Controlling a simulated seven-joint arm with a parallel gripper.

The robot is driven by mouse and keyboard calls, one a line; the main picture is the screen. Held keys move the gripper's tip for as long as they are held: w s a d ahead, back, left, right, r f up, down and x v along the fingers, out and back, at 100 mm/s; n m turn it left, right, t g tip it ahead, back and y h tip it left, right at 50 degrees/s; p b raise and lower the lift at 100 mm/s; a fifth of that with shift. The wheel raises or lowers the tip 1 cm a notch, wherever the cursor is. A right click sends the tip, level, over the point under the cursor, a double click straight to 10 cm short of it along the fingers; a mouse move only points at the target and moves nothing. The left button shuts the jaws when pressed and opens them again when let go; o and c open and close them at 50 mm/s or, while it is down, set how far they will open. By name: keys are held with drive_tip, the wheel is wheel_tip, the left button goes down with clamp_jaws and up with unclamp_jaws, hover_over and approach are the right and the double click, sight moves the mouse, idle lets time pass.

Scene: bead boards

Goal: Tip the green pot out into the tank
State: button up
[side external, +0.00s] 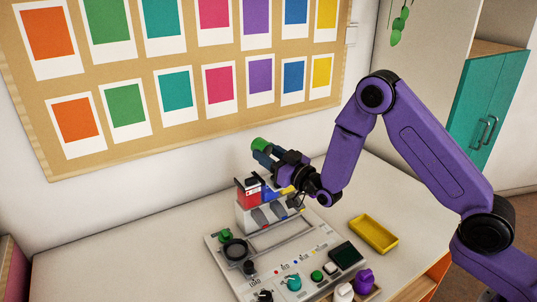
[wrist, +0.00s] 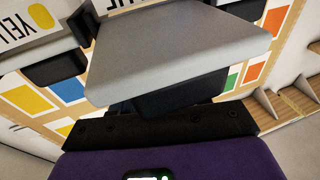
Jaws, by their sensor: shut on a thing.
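The green pot (side external: 260,144) is up in the air in the side view, at the end of my gripper (side external: 266,153). My gripper is shut on it, above and behind the red, blue and yellow parts of the machine. The pot looks tilted, but its mouth and contents cannot be made out. In the wrist view a pale grey slanted piece (wrist: 180,55) fills the middle; I cannot tell what it belongs to. I cannot tell for sure which part is the tank.
A yellow tray (side external: 374,235) lies at right. The table is clear at left.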

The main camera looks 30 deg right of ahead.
sight(263, 142)
drive_tip(key=shift+r, duration=0.1)
drive_tip(key=shift+w+r+g+h, duration=0.1)
drive_tip(key=shift+w+g+h, duration=0.1)
drive_tip(key=shift+g, duration=0.65)
drive_tip(key=shift+w+r+g+h, duration=0.1)
drive_tip(key=shift+g+h, duration=0.1)
drive_tip(key=shift+g, duration=0.65)
drive_tip(key=shift+w+a+r+g+h, duration=0.15)
drive_tip(key=shift+r+g+h, duration=0.1)
drive_tip(key=shift+g, duration=0.7)
drive_tip(key=shift+w+r+g+h, duration=0.1)
drive_tip(key=shift+r+g+h, duration=0.1)
drive_tip(key=shift+g, duration=0.7)
drive_tip(key=shift+w+a+r+g+h, duration=0.15)
drive_tip(key=shift+r+g+h, duration=0.1)
drive_tip(key=shift+g, duration=0.7)
drive_tip(key=shift+w+r+g, duration=0.1)
drive_tip(key=shift+r+g, duration=0.05)
drive_tip(key=shift+g, duration=0.45)
